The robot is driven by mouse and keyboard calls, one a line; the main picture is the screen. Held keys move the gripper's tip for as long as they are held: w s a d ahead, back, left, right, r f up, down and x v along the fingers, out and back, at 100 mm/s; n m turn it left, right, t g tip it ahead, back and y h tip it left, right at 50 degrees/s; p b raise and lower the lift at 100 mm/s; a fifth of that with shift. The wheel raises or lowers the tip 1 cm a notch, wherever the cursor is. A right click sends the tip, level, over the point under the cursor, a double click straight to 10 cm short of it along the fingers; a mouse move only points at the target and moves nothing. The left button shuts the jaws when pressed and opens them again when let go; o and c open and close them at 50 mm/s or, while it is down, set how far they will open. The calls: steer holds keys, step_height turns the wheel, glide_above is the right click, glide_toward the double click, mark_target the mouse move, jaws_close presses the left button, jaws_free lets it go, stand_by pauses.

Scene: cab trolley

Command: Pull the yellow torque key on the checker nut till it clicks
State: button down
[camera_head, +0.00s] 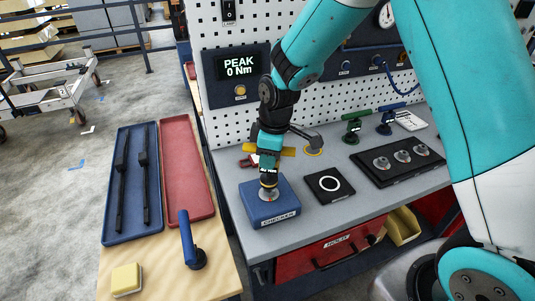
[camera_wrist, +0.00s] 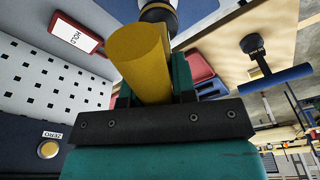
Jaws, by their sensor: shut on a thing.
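The yellow torque key (camera_head: 285,151) has its yellow handle lying level above the blue checker block (camera_head: 270,215). Its dark head stands over the silver nut (camera_head: 268,194) on top of the block; the exact seating is too small to tell. My gripper (camera_head: 265,150) is shut on the yellow handle. In the wrist view the yellow handle (camera_wrist: 140,62) stands between the dark jaws, its near end facing the camera. The peak display (camera_head: 239,67) reads 0 Nm.
A black pad with a white ring (camera_head: 329,184) and a black tray with several nuts (camera_head: 365,170) lie right of the checker. Green (camera_head: 353,127) and dark blue keys (camera_head: 385,122) stand behind. The pegboard (camera_head: 225,125) rises close behind my gripper. Another blue key (camera_head: 187,240) stands on the wooden bench.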

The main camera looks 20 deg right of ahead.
mark_target(268, 172)
steer(key=shift+f, duration=0.5)
steer(key=n, duration=0.4)
steer(key=shift+g, duration=0.3)
steer(key=n, duration=0.3)
steer(key=shift+n, duration=0.3)
steer(key=n, duration=0.3)
steer(key=shift+n+g, duration=0.3)
steer(key=shift+g, duration=0.1)
steer(key=n, duration=0.4)
steer(key=shift+s, duration=0.1)
steer(key=shift+f+b, duration=1)
steer(key=shift+f, duration=0.45)
